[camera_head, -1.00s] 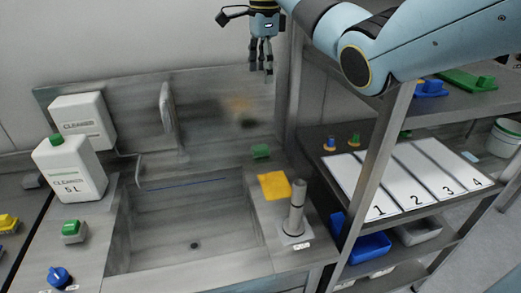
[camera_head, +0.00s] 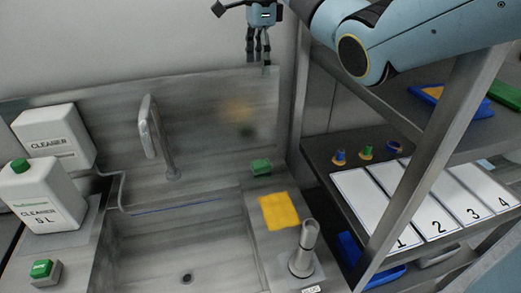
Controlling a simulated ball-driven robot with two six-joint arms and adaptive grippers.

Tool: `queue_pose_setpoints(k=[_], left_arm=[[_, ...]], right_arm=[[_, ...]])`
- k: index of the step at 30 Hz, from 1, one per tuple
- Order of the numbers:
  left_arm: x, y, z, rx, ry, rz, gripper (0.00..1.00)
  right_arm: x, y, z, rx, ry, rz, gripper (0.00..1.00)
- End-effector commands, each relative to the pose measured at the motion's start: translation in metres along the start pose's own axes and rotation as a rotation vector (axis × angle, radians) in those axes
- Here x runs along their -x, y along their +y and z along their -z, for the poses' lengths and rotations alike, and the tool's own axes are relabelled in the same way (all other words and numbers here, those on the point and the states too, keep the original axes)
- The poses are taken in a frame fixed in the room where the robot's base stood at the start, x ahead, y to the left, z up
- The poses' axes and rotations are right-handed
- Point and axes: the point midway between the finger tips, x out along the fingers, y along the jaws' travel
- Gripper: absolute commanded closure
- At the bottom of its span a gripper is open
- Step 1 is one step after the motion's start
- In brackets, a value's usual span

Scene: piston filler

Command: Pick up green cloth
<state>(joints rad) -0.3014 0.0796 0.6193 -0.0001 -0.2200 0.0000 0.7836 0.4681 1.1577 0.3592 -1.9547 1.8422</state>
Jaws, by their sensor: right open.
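A small green block-like piece (camera_head: 260,167) lies on the steel counter behind the sink's right end, against the backsplash. I cannot tell if it is cloth or sponge. A flat green item (camera_head: 507,93) lies on the upper shelf at the right edge, partly cut off; its material is unclear. A yellow cloth (camera_head: 280,211) lies flat on the counter right of the sink. My right gripper (camera_head: 258,58) hangs at the top centre, fingers down, open and empty, apart from all of these in the picture. My left gripper is out of view.
A sink (camera_head: 180,250) with a tap (camera_head: 152,130) fills the middle. Cleaner containers (camera_head: 40,198) stand left. A steel cylinder (camera_head: 303,250) stands right of the sink. A shelf post (camera_head: 425,170) rises before numbered white panels (camera_head: 375,208) and several small coloured pieces.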

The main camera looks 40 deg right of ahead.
Motion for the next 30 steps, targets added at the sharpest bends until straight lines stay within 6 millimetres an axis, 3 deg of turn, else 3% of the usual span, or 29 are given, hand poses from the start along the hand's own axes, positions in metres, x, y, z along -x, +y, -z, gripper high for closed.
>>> queue_pose_setpoints(k=[18, 26, 30], left_arm=[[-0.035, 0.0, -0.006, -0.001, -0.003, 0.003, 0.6], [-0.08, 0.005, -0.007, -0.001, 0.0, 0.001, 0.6], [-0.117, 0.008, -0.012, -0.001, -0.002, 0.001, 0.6]], right_arm=[[-0.036, 0.001, 0.0, 0.0, 0.0, -0.001, 0.29], [-0.082, 0.002, 0.001, 0.0, 0.001, -0.002, 0.29], [-0.121, 0.003, 0.001, 0.0, 0.002, -0.004, 0.29]])
